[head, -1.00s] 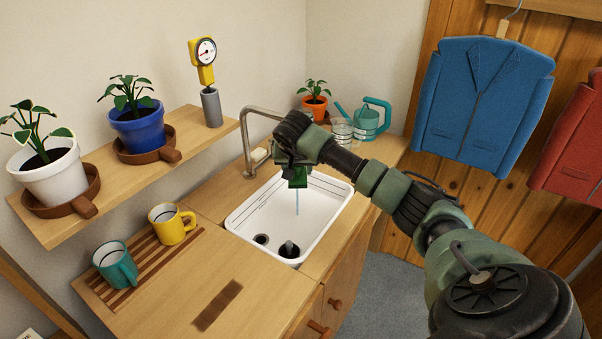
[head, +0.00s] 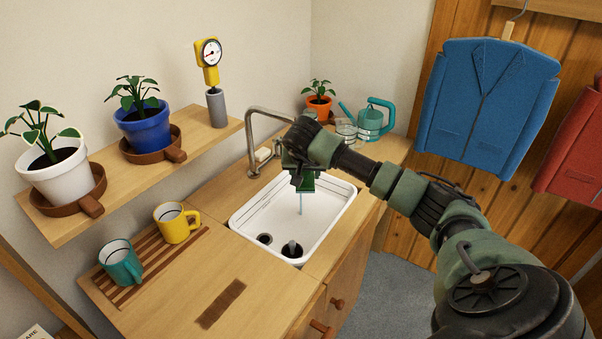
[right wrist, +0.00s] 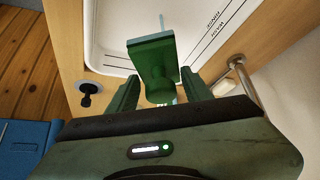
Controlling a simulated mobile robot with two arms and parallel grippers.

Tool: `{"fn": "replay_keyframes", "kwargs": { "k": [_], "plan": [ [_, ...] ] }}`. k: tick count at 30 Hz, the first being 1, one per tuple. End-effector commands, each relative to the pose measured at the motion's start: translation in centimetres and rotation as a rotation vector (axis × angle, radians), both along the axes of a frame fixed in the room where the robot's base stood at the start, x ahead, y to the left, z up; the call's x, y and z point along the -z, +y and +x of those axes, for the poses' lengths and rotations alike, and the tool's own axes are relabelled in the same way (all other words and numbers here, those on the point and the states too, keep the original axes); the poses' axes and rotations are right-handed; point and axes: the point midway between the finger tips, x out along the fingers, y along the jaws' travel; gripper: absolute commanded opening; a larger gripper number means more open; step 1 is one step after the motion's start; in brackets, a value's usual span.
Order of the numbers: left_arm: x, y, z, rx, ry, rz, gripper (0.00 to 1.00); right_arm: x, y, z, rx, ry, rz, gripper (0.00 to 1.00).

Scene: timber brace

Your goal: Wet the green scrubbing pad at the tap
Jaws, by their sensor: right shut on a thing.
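My right gripper (head: 301,181) is shut on the green scrubbing pad (right wrist: 152,62) and holds it above the white sink basin (head: 325,219). In the right wrist view the pad sits between the two green fingers. In the head view the gripper mostly hides the pad. The metal tap (head: 250,150) arches over the basin, and its outlet end is hidden behind my gripper. A thin pale blue stream (head: 301,205) shows just below the pad, and it also shows past the pad in the right wrist view (right wrist: 162,22). My left gripper is not in view.
Glasses (head: 346,130), a teal watering can (head: 371,120) and an orange plant pot (head: 319,107) stand behind the sink. A yellow mug (head: 174,224) and a teal mug (head: 119,262) stand on a slatted rack at the left. A shelf (head: 206,134) with plants hangs above.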

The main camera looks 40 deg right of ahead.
Motion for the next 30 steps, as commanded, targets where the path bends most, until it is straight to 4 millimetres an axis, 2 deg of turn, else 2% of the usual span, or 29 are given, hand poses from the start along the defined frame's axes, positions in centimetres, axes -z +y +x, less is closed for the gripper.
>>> {"fn": "replay_keyframes", "kwargs": {
  "k": [18, 30],
  "plan": [
    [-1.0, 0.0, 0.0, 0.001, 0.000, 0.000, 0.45, 0.0, 1.0, -4.8, -0.001, 0.001, -0.001, 0.17],
    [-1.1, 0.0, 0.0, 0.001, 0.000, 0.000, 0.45, 0.0, 1.2, -5.3, -0.001, -0.001, 0.001, 0.17]
  ]
}}
